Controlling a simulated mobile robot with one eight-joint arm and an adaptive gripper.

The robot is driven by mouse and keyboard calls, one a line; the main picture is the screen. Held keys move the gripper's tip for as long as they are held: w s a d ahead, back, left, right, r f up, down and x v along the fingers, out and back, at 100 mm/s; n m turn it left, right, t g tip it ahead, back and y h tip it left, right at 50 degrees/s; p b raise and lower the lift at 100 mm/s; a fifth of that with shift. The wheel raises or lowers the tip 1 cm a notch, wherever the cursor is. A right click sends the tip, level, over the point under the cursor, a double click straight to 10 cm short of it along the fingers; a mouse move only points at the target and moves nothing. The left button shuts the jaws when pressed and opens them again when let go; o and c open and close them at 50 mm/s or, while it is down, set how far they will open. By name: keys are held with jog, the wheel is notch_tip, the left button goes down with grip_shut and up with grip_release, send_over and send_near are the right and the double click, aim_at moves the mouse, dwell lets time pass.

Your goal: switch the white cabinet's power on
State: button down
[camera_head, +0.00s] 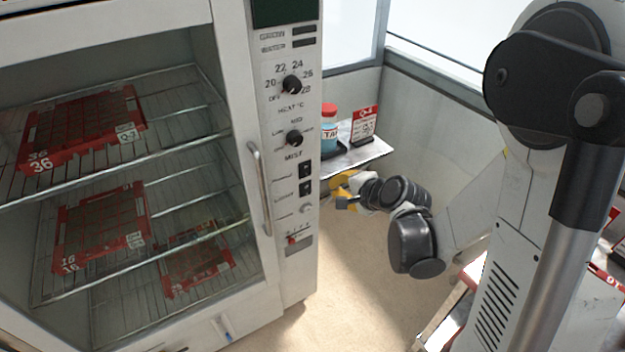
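The white cabinet (302,268) stands at the left with a glass door and a narrow control panel on its right side. The panel carries a heat knob (291,85), a mist knob (294,138), two black switches, upper (305,169) and lower (306,188), a small pale round control (306,209) and a red control (292,240) near the bottom. The small labels are too blurred to tell which is power. My gripper (342,192), with yellow parts, is right of the panel, near the switches' height in the picture and apparently apart from them. Its finger opening is unclear.
The cabinet's door handle (260,188) stands out left of the panel. Red trays (100,222) lie on wire shelves inside. A small shelf (362,152) behind my gripper holds a blue bottle (329,132) with a red cap and a red-and-white sign (365,126). Floor below is clear.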

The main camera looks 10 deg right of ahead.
dwell(0.4)
jog(key=b, duration=0.4)
send_near(307, 178)
notch_tip(307, 178, down, 3)
jog(key=w, duration=0.1)
jog(key=w+a, duration=0.1)
jog(key=w, duration=0.1)
jog(key=shift+w+f, duration=0.15)
jog(key=shift+f, duration=0.05)
jog(key=shift+w+a+b, duration=0.25)
jog(key=shift+w+b, duration=0.1)
jog(key=shift+w, duration=0.3)
jog(key=shift+w, duration=0.1)
